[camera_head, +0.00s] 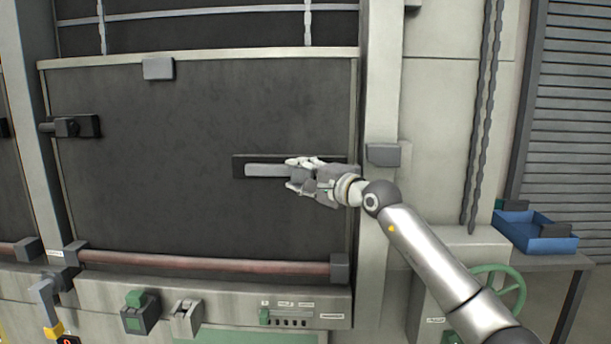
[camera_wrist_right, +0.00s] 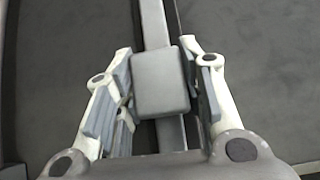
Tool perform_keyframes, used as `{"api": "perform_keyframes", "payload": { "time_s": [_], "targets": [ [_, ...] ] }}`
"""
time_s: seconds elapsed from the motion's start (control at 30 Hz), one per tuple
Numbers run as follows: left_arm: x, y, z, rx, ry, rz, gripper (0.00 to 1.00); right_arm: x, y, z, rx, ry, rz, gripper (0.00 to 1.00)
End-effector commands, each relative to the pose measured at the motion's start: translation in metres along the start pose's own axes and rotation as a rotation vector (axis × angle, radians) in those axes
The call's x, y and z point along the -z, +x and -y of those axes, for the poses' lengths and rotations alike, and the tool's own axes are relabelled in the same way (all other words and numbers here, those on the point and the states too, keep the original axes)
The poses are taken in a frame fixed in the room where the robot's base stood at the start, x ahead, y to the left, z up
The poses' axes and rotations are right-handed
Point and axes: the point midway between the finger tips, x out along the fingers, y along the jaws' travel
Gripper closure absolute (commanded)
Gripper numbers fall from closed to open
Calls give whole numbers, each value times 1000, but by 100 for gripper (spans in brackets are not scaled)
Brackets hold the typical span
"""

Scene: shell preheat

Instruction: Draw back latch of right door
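The right door (camera_head: 190,110) is a large dark panel in a pale frame. Its latch is a light grey bar (camera_head: 266,171) lying level on a dark backing plate (camera_head: 240,161), right of the door's middle. In the wrist view a grey block-shaped knob (camera_wrist_right: 160,82) stands on the bar (camera_wrist_right: 153,20). My right gripper (camera_head: 300,174) is at the right part of the latch, with its fingers on either side of the knob. In the wrist view the gripper (camera_wrist_right: 160,75) has its fingertips close against both knob sides. My left gripper is not in view.
A reddish rail (camera_head: 200,263) runs below the door. A grey block (camera_head: 383,154) sits on the frame right of the latch. Levers and switches (camera_head: 140,312) line the panel below. A green handwheel (camera_head: 505,285) and a blue bin (camera_head: 535,232) are at right.

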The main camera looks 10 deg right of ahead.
Motion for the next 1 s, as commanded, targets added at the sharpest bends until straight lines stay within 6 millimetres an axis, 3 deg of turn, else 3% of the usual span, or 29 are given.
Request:
{"api": "perform_keyframes", "payload": {
  "time_s": [0.13,0.57,1.0],
  "targets": [
    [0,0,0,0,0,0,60,-1,0,0,0,0,1,43],
    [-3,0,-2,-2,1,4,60,0,-6,0,1,-2,0,43],
    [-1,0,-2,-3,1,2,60,1,-70,-1,0,-3,-1,43]
  ]
}}
